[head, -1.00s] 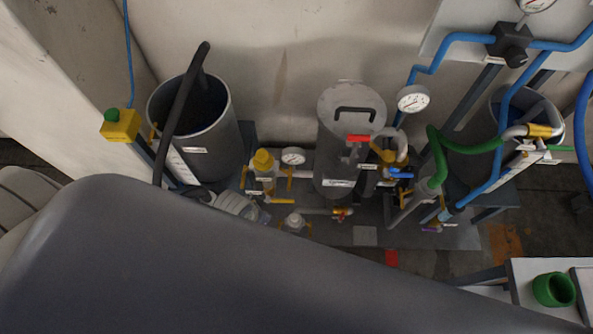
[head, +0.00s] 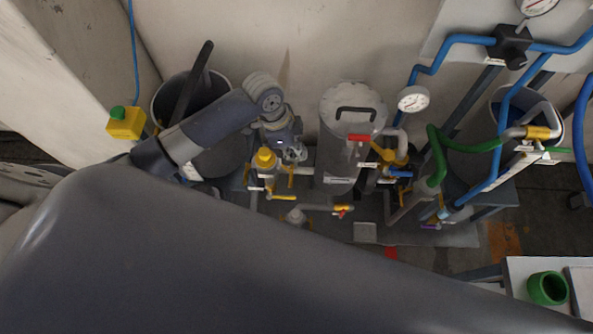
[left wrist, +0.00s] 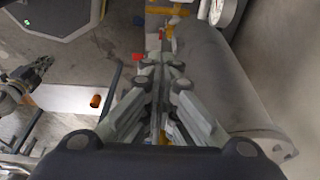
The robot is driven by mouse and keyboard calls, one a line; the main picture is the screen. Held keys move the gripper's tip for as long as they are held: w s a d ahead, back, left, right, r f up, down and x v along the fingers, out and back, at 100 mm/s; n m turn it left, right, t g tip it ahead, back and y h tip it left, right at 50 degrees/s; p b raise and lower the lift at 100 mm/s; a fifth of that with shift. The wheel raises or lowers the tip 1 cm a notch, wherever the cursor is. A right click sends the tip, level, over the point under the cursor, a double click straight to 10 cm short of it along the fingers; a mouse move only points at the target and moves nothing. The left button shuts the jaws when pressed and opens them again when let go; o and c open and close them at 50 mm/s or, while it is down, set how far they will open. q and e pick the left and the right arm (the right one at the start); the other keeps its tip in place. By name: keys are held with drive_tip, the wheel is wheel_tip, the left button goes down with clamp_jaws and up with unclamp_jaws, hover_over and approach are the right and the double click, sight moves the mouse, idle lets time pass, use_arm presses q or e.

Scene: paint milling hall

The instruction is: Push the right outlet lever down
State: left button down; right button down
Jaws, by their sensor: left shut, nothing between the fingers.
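My left gripper (head: 297,154) is above the pipework, left of the grey lidded tank (head: 335,163). It is shut and empty; in the left wrist view (left wrist: 160,62) its fingers are together. Several levers show: a red one (head: 359,137) at the tank's front, a blue one (head: 400,174) to its right, a yellow one (head: 283,197) below my gripper, a small red one (head: 341,212) and a purple one (head: 431,227). I cannot tell which is the right outlet lever. What looks like my right gripper (left wrist: 38,68) shows at the left wrist view's left; its jaw state is unclear.
A yellow-capped valve (head: 265,158) stands just left of my gripper. A round gauge (head: 413,99) is right of the tank. Green hose (head: 465,146) and blue pipes (head: 425,69) crowd the right. A green cup (head: 547,288) stands on a white table.

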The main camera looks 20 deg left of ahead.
use_arm(q)
wheel_tip(320, 180, down, 13)
drive_tip(key=shift+d+p, duration=0.25)
drive_tip(key=shift+p, duration=0.1)
drive_tip(key=shift+f, duration=0.1)
idle(0.3)
drive_tip(key=shift+a+f+b, duration=0.35)
drive_tip(key=shift+f+b, duration=0.05)
drive_tip(key=shift+f, duration=0.25)
